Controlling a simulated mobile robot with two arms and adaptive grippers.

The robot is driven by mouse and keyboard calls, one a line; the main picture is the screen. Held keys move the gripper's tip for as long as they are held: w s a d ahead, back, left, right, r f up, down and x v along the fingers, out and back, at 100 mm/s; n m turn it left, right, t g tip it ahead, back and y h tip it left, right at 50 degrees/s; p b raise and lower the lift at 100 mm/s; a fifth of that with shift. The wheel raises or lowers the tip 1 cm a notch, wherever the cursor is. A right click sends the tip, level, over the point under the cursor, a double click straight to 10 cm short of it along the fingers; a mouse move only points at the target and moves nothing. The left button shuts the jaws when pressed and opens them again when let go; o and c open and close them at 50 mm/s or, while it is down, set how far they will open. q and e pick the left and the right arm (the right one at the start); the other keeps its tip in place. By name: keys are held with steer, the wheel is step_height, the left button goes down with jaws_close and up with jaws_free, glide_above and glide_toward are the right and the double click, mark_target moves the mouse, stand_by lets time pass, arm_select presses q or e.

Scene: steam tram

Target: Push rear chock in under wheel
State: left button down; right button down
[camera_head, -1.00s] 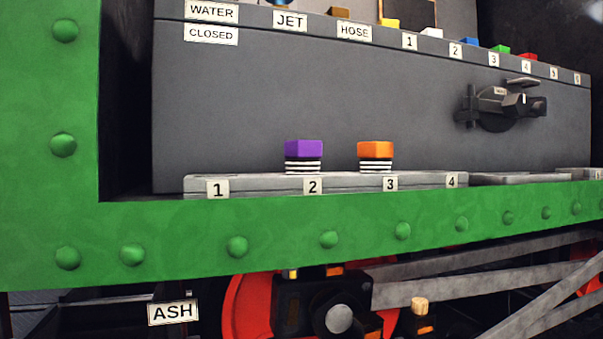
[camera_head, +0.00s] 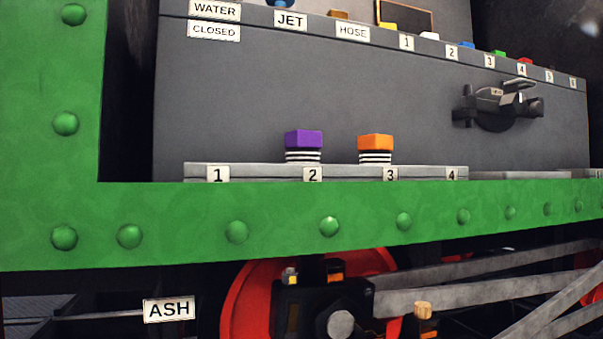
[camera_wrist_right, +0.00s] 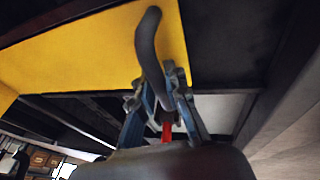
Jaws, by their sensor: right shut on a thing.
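A red wheel (camera_head: 245,300) shows partly in the head view below the green frame, behind dark rod gear; its lower part is out of the picture. In the right wrist view, my right gripper (camera_wrist_right: 160,95) has blue-grey fingers shut on a dark bent handle (camera_wrist_right: 148,45). The handle stands in front of a broad yellow surface (camera_wrist_right: 85,45); I cannot tell whether that is the chock. A small red piece (camera_wrist_right: 167,130) shows between the fingers. No chock can be made out in the head view. My left gripper is in no view.
A green riveted frame (camera_head: 180,220) crosses the head view. Above it, a grey shelf (camera_head: 260,172) carries a purple-topped piece (camera_head: 303,145) and an orange-topped piece (camera_head: 375,148). Grey rods (camera_head: 450,295) run right of the wheel. Dark beams (camera_wrist_right: 70,125) surround my right gripper.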

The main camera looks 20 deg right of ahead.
steer(key=shift+w+b, duration=0.65)
steer(key=shift+w, duration=0.45)
steer(key=shift+w+b, duration=1.15)
steer(key=shift+w, duration=0.25)
steer(key=shift+w+b, duration=0.4)
steer(key=shift+w, duration=0.15)
steer(key=shift+w+r, duration=0.15)
steer(key=shift+w, duration=0.05)
steer(key=c, duration=0.9)
jaws_free()
steer(key=shift+s+a, duration=0.1)
